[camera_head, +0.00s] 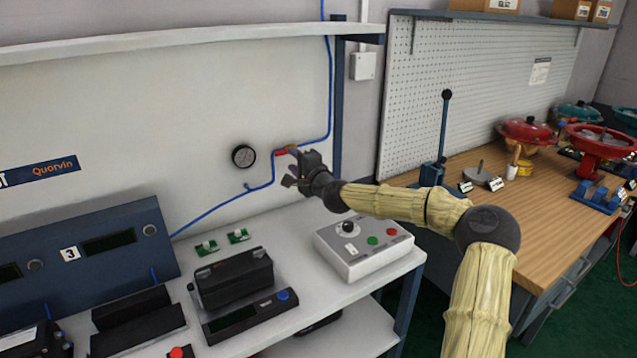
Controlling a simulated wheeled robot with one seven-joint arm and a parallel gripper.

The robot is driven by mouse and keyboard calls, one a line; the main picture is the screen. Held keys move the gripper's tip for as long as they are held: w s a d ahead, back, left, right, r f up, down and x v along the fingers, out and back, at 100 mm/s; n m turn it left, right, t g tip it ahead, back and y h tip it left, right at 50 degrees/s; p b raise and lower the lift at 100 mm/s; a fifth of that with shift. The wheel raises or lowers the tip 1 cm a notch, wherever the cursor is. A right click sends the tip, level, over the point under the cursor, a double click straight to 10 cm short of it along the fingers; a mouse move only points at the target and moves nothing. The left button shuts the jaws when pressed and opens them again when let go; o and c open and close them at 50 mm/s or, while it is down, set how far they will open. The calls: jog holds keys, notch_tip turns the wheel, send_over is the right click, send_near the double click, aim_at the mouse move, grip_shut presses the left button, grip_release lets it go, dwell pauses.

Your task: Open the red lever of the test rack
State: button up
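The red lever (281,152) is small and sits on the blue air line (273,168) against the pale back panel of the test rack (130,130), just right of a round black gauge (244,156). It looks roughly level, running along the left of my gripper's upper finger. My gripper (289,167) is at the lever, with its dark fingers spread apart, one high and one low. The upper finger overlaps the lever's right end in the picture; I cannot tell whether they touch. The lever's right end and the valve body are partly hidden.
A grey control box (364,246) with a knob and buttons stands on the white bench below my arm. Black devices (232,278) and small green boards (238,236) lie left of it. A wooden bench (530,220) with red valve actuators is at the right.

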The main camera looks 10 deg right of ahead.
jog(key=b+v, duration=0.1)
jog(key=v, duration=1.1)
jog(key=shift+s, duration=0.3)
